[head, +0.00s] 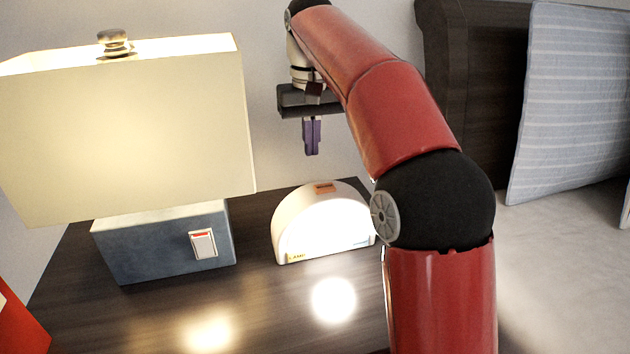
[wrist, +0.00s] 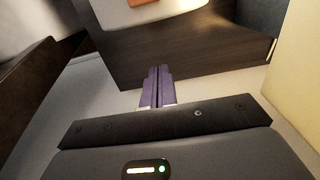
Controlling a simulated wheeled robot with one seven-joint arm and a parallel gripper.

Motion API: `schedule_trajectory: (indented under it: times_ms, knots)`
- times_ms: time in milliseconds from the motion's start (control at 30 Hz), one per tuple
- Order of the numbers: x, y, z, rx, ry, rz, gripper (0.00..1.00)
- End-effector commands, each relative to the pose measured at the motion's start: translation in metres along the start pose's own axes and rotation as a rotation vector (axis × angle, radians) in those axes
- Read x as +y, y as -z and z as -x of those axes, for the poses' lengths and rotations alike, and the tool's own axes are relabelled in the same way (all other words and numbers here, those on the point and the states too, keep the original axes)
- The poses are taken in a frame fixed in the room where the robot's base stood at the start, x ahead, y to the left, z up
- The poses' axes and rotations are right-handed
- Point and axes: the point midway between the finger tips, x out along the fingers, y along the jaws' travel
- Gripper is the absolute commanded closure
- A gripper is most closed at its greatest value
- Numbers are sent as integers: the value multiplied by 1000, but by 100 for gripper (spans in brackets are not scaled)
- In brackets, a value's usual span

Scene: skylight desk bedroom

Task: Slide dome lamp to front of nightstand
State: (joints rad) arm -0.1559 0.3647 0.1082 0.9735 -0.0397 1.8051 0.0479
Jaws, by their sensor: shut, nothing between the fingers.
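The dome lamp (head: 312,222) is a white half-round lamp with a brightly lit front and a small brown patch on top. It stands on the dark wooden nightstand (head: 268,290), toward its back right. In the wrist view the dome lamp (wrist: 165,12) shows only in part at the top edge, on the nightstand (wrist: 200,48). My gripper (head: 312,152) points down, above and behind the lamp near the wall, apart from it. Its purple fingers (wrist: 157,72) are shut together and empty. My arm hides part of the nightstand's right side.
A large lamp with a cream shade (head: 125,130) and blue base (head: 160,245) stands left of the dome lamp. A red object (head: 20,325) is at the lower left. A bed with a dark headboard (head: 470,90) and striped pillow (head: 570,100) is at right. The nightstand's front is clear.

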Motion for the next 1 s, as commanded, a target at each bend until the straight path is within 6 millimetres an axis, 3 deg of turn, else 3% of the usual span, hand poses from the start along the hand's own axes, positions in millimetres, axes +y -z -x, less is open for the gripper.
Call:
schedule_trajectory:
  times_ms: [267, 633, 800, 1000]
  knots:
    - [0, -1, -22, -5, 0, 0, 100]
    - [0, -1, -103, -3, 0, 0, 100]
    - [0, -26, -100, 2, 0, 0, 100]
    - [0, -39, -100, 1, 0, 0, 100]
